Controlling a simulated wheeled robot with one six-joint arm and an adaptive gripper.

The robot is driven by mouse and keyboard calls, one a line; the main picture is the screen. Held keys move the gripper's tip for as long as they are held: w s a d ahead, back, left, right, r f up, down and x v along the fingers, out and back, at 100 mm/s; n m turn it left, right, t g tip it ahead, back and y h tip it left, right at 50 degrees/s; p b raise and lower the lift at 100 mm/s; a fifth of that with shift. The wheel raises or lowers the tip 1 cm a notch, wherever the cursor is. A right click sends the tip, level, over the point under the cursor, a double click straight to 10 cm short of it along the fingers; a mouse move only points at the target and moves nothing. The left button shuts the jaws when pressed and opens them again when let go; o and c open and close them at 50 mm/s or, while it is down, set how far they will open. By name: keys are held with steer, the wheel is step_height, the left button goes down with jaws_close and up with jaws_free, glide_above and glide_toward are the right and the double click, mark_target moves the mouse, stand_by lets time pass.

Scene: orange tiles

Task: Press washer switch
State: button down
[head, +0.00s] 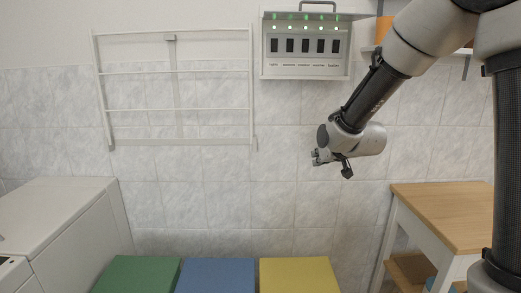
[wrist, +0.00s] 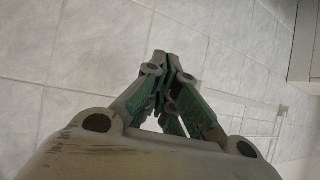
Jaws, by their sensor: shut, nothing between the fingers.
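A white switch panel (head: 306,50) hangs on the wall, above and slightly left of my gripper. It has a row of several dark switches (head: 305,46) with a green light above each. The labels under them are too small to read, so I cannot tell which is the washer switch. My gripper (head: 318,157) is shut and empty, in the air below the panel and apart from it. Its closed fingers also show in the wrist view (wrist: 168,62). A pale box edge at the right of the wrist view (wrist: 304,45) is probably the panel.
A white drying rack (head: 175,143) is on the tiled wall left of the panel. A shelf (head: 368,49) with an orange item (head: 383,28) is right of it. Below are a white appliance (head: 70,210), green, blue (head: 216,275) and yellow lids, and a wooden-topped table (head: 445,212).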

steer(key=s+d+r+g+h, duration=0.1)
steer(key=s+d, duration=0.4)
steer(key=s, duration=0.7)
steer(key=s+d+r+m+g+h, duration=0.1)
steer(key=s+d, duration=0.5)
steer(key=s, duration=0.6)
steer(key=s+d+r+m+g+h, duration=0.1)
steer(key=s+d+r+g, duration=0.2)
steer(key=s, duration=0.9)
steer(key=d+g, duration=0.2)
steer(key=shift+d+r, duration=0.2)
steer(key=shift+d, duration=0.2)
steer(key=shift+s, duration=0.1)
